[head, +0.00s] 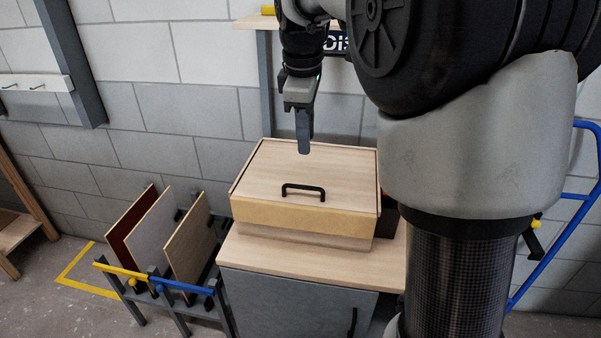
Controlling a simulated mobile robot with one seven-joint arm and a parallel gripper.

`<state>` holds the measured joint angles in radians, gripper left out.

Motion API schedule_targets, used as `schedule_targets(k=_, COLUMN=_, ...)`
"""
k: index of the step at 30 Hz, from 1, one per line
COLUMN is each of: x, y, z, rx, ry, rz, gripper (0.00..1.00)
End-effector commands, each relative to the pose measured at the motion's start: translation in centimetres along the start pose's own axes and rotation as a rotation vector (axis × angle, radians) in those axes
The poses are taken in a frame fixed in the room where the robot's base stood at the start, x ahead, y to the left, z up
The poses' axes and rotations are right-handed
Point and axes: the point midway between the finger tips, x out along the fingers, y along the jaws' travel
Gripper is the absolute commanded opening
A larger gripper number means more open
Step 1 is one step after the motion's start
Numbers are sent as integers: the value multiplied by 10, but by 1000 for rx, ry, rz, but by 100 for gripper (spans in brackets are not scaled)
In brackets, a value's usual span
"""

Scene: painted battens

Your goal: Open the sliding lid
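A light wooden box stands on a wooden-topped cabinet (275,255). Its flat sliding lid (330,172) covers the top and appears closed. A black bar handle (303,191) sits on the lid toward its front edge. My gripper (303,150) points down above the back part of the lid, behind the handle and apart from it. I see the fingers edge-on, so the gap between them is hidden.
A rack (130,274) with several upright panels stands on the floor left of the cabinet. A wooden shelf (250,22) is on the wall behind. Blue rails (560,245) stand at the right. My arm hides the area right of the box.

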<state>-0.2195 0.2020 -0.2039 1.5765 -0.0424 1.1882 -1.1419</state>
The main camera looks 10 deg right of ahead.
Motion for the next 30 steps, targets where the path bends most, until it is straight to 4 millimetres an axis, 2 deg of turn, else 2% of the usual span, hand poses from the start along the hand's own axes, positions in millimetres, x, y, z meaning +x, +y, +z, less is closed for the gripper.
schedule_targets(k=3, x=29, y=-2, z=0, rx=0, ry=-3, rz=-5, gripper=28)
schedule_targets(k=15, x=113, y=-1, z=0, rx=1, ry=-2, rz=-3, gripper=28)
schedule_targets(k=21, x=136, y=-1, z=0, rx=3, ry=-1, rz=-1, gripper=28)
schedule_targets(k=30, x=143, y=0, z=0, rx=2, ry=1, rz=1, gripper=28)
